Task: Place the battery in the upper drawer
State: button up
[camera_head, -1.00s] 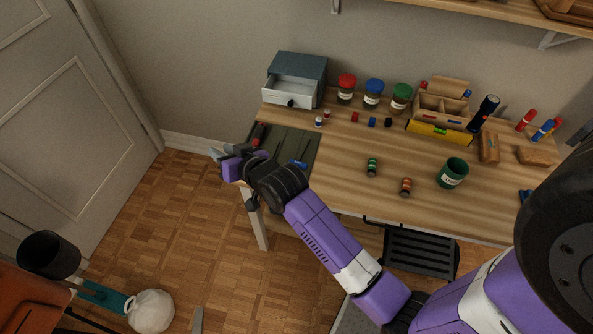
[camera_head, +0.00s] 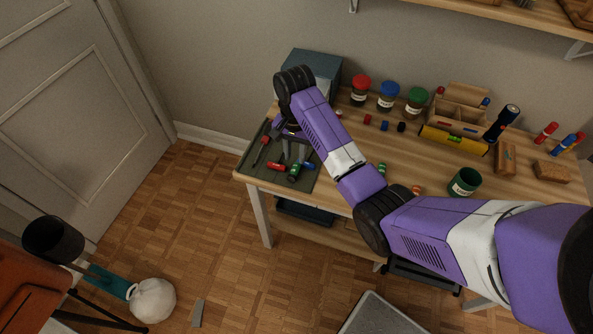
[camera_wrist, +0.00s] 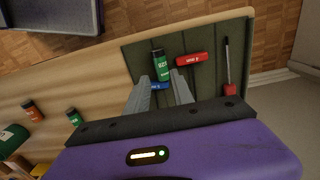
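A green battery (camera_head: 295,172) lies on the dark mat (camera_head: 248,165), with a red battery (camera_head: 275,166) beside it. Both also show in the wrist view, the green battery (camera_wrist: 158,65) just beyond and between the fingertips and the red battery (camera_wrist: 195,59) to its right. My gripper (camera_wrist: 160,77) is open and empty above the mat; in the head view my gripper (camera_head: 286,152) points down there. A blue item (camera_wrist: 159,86) lies partly between the fingers. The grey drawer cabinet (camera_head: 318,63) stands at the back; my arm hides its drawer fronts.
A red-handled screwdriver (camera_head: 262,149) lies on the mat. Lidded jars (camera_head: 387,96) and an organizer (camera_head: 458,112) stand behind.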

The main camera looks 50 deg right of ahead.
aim_at(295, 169)
jog(key=shift+a+f+p, duration=0.1)
jog(key=shift+f+p, duration=0.35)
jog(key=shift+f, duration=3.15)
grip_shut()
